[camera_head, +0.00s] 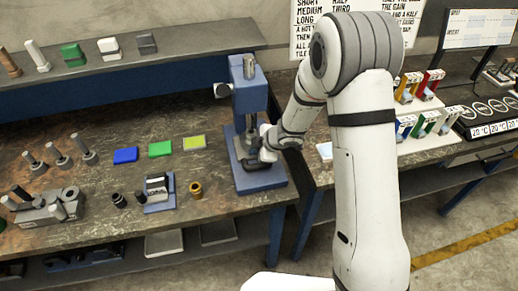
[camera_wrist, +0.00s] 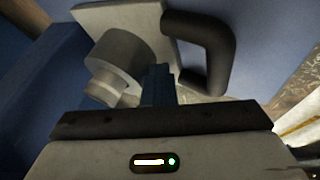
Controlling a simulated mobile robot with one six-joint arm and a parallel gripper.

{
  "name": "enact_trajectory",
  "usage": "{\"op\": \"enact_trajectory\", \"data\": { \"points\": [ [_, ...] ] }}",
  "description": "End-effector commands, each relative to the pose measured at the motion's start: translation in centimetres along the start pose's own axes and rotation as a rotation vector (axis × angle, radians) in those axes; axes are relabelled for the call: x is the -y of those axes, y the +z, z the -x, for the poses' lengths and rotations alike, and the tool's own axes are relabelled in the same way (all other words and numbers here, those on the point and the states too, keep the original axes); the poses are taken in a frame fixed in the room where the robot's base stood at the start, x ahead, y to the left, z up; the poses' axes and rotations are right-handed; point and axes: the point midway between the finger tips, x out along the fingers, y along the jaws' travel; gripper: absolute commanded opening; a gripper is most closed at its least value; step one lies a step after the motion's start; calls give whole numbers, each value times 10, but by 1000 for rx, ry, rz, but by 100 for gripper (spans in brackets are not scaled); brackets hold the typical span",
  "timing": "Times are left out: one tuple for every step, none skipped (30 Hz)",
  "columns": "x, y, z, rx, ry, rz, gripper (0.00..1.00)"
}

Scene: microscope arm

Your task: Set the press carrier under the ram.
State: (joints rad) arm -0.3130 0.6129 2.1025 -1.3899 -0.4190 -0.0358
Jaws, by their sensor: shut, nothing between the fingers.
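The blue press (camera_head: 250,95) stands at the right end of the bench, its ram column above a blue base (camera_head: 262,183). My gripper (camera_head: 262,158) is low at the press, in front of the column, and partly hides the area under the ram. In the wrist view, a pale plate with a dark U-shaped handle (camera_wrist: 224,50), likely the press carrier, lies ahead of my gripper (camera_wrist: 160,78). A grey cylinder (camera_wrist: 122,62) stands beside the fingers. The fingers are shut and empty, left of the handle. Whether the carrier is fully seated is hidden.
Blue (camera_head: 125,155), green (camera_head: 160,149) and yellow-green (camera_head: 194,142) pads lie left of the press. A blue holder (camera_head: 158,206), a brass ring (camera_head: 196,188) and dark cylinders (camera_head: 118,200) stand at the front. A second bench with coloured racks (camera_head: 425,123) is at right.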

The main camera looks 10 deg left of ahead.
Motion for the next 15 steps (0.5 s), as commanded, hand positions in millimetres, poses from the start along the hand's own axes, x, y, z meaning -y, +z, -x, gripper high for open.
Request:
{"op": "enact_trajectory", "data": {
  "points": [
    [-4, -2, 0, -6, 7, 2, 0],
    [-4, -2, 1, -6, 7, 2, 0],
    [-4, -2, 1, -6, 8, 2, 0],
    [-4, -2, 1, -6, 8, 2, 0],
    [-5, -2, 2, -6, 9, 2, 0],
    [-6, -2, 4, -6, 9, 1, 0],
    [-6, -2, 6, -5, 10, 1, 0],
    [-7, -2, 8, -5, 10, 1, 0],
    [-8, -2, 13, -5, 11, 1, 0],
    [-8, -2, 17, -4, 11, 0, 0],
    [-9, -3, 21, -4, 10, 0, 0],
    [-9, -3, 28, -4, 9, -1, 0],
    [-9, -3, 33, -4, 8, -1, 0],
    [-9, -2, 38, -4, 8, -1, 0],
    [-10, -2, 45, -3, 7, -1, 0]
  ]
}}
